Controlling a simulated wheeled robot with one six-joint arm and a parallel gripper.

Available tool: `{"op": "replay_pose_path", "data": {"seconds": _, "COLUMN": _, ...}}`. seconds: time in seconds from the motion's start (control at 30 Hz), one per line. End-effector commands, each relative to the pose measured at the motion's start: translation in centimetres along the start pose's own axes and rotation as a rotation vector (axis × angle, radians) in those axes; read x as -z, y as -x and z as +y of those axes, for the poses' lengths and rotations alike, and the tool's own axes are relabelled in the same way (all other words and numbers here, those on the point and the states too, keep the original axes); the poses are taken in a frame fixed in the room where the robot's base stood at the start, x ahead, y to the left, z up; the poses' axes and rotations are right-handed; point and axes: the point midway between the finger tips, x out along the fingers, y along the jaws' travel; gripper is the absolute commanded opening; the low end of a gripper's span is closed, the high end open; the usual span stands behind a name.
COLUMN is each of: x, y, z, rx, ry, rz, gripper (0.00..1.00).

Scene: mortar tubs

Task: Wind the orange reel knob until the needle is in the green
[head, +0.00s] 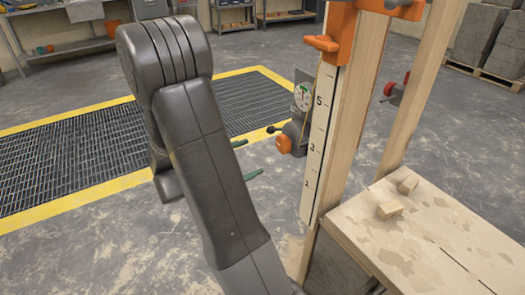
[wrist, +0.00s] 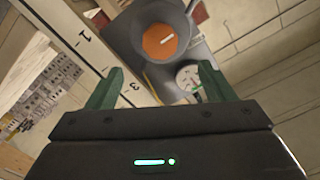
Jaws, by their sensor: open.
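The orange reel knob (head: 283,144) sits on a dark grey reel housing at the side of an upright numbered board. In the wrist view the knob (wrist: 159,42) shows face-on with a pale mark, above and between my fingers. A small round white gauge (head: 303,97) is above the knob; the wrist view shows the gauge (wrist: 188,77) close to the right finger. It has a green patch, but the needle is too small to read surely. My gripper (head: 254,158) is open and empty, its green fingertips left of the knob and apart from it. The wrist view shows both fingers of my gripper (wrist: 160,82).
The numbered board (head: 320,140) stands on a wooden post with an orange bracket (head: 338,35) at its top. A wooden bench (head: 430,235) with small wood blocks is at right. A yellow-edged floor grating (head: 80,150) lies behind my arm.

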Motion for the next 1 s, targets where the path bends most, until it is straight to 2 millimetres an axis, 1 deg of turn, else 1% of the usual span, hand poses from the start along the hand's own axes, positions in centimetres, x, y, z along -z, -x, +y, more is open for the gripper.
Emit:
{"op": "replay_pose_path", "data": {"seconds": 0.03, "x": 0.0, "y": 0.9, "z": -0.1, "rx": 0.004, "ry": 0.001, "rz": -0.002, "gripper": 0.76}}
{"op": "replay_pose_path", "data": {"seconds": 0.1, "x": 0.0, "y": 1.8, "z": -0.1, "rx": 0.002, "ry": 0.0, "rz": -0.001, "gripper": 0.76}}
{"op": "replay_pose_path", "data": {"seconds": 0.2, "x": 0.0, "y": 2.7, "z": 0.0, "rx": 0.002, "ry": 0.0, "rz": -0.001, "gripper": 0.76}}
{"op": "replay_pose_path", "data": {"seconds": 0.3, "x": 0.0, "y": 3.2, "z": 0.0, "rx": 0.0, "ry": 0.0, "rz": -0.001, "gripper": 0.76}}
{"op": "replay_pose_path", "data": {"seconds": 1.0, "x": 0.0, "y": 3.3, "z": 0.0, "rx": 0.0, "ry": 0.0, "rz": 0.0, "gripper": 0.76}}
